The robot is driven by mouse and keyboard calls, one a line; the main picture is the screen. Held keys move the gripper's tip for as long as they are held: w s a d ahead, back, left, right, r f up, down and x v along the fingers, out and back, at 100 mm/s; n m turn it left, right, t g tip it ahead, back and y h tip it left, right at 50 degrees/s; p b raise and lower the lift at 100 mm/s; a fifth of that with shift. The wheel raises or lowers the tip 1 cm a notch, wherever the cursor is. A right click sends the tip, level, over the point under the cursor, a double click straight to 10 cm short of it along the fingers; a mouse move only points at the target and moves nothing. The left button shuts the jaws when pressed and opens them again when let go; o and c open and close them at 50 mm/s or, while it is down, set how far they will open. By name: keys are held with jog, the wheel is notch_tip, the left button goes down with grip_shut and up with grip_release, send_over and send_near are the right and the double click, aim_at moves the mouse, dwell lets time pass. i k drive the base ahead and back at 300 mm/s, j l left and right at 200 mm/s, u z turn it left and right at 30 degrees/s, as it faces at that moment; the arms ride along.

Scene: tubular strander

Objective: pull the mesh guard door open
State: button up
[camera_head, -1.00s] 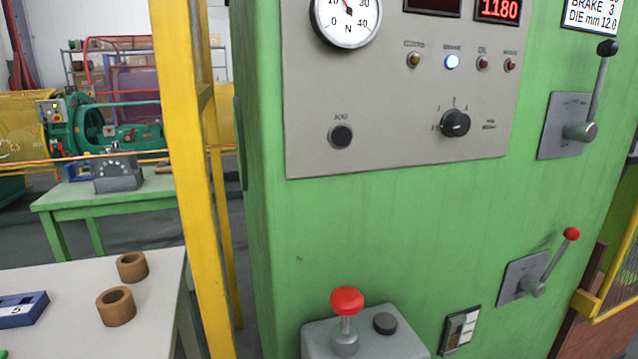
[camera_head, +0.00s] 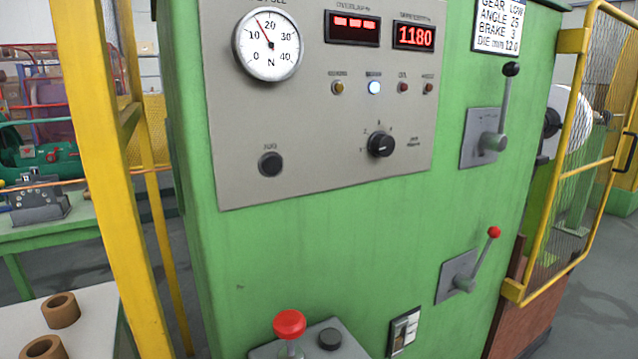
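The mesh guard door (camera_head: 572,190) is at the right edge of the green cabinet. It has a yellow frame with wire mesh and a black handle (camera_head: 627,152) on its far right side. Its yellow hinge blocks join it to the cabinet's right side. Behind the mesh, a white reel (camera_head: 577,122) shows in part. I cannot tell from this angle whether the door is shut or ajar. My gripper is not in view.
The green cabinet (camera_head: 330,260) fills the middle, with a gauge, displays, knobs and two levers sticking out. A yellow post (camera_head: 100,150) and a white table (camera_head: 85,325) with brown rings stand at left. Grey floor (camera_head: 600,300) is open at the lower right.

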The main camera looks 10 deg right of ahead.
aim_at(556, 177)
jog(key=z, duration=1.25)
jog(key=i+l, duration=0.2)
jog(key=i, duration=0.25)
jog(key=i+l, duration=0.15)
jog(key=i, duration=0.3)
